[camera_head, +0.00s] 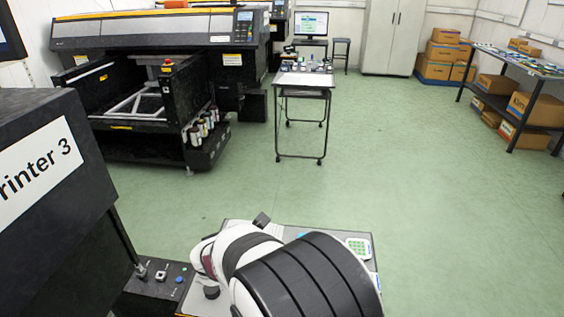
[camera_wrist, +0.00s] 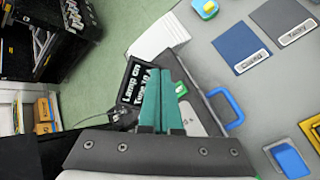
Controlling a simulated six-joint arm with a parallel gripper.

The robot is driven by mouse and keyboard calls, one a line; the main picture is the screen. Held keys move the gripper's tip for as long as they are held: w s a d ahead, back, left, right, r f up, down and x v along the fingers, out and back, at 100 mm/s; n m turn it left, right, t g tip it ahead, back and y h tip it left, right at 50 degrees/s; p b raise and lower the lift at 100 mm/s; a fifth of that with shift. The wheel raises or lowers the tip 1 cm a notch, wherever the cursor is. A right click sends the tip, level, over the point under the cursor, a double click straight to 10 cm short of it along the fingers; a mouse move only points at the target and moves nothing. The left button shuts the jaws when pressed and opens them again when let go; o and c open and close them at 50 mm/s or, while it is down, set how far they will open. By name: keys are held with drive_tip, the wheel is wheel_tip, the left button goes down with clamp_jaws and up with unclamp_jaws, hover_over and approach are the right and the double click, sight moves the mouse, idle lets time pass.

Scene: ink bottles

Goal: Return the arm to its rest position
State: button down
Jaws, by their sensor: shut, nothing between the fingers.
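My arm (camera_head: 290,270) shows at the bottom of the head view as white and black rounded links, folded low over a grey worktop (camera_head: 240,225). The arm hides much of that worktop. In the wrist view my gripper (camera_wrist: 163,72) has two teal fingers lying together, with nothing seen between them. They point over the grey worktop (camera_wrist: 225,90), close to a small dark display (camera_wrist: 137,85) with white text. I cannot tell whether they touch anything. The gripper itself is not clear in the head view.
A printer (camera_head: 45,170) stands close on the left in the head view. Green floor (camera_head: 420,180) is clear beyond; a small table (camera_head: 303,80) stands farther back.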

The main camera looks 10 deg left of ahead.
drive_tip(key=s+d+r+m+g+h, duration=0.2)
drive_tip(key=s+d+r+m, duration=0.15)
drive_tip(key=d+m, duration=0.6)
drive_tip(key=s+d+r+m+g+h, duration=0.25)
drive_tip(key=s+d+m, duration=0.3)
drive_tip(key=d, duration=0.75)
drive_tip(key=s+d+m+g+y, duration=0.2)
drive_tip(key=s+d+m+g, duration=0.2)
drive_tip(key=s+m, duration=0.85)
drive_tip(key=s+a+m+y, duration=0.4)
drive_tip(key=s+m, duration=0.1)
drive_tip(key=s, duration=0.5)
drive_tip(key=shift+s+a+g, duration=0.2)
drive_tip(key=shift+a+g, duration=0.2)
drive_tip(key=shift+g, duration=0.05)
idle(3.0)
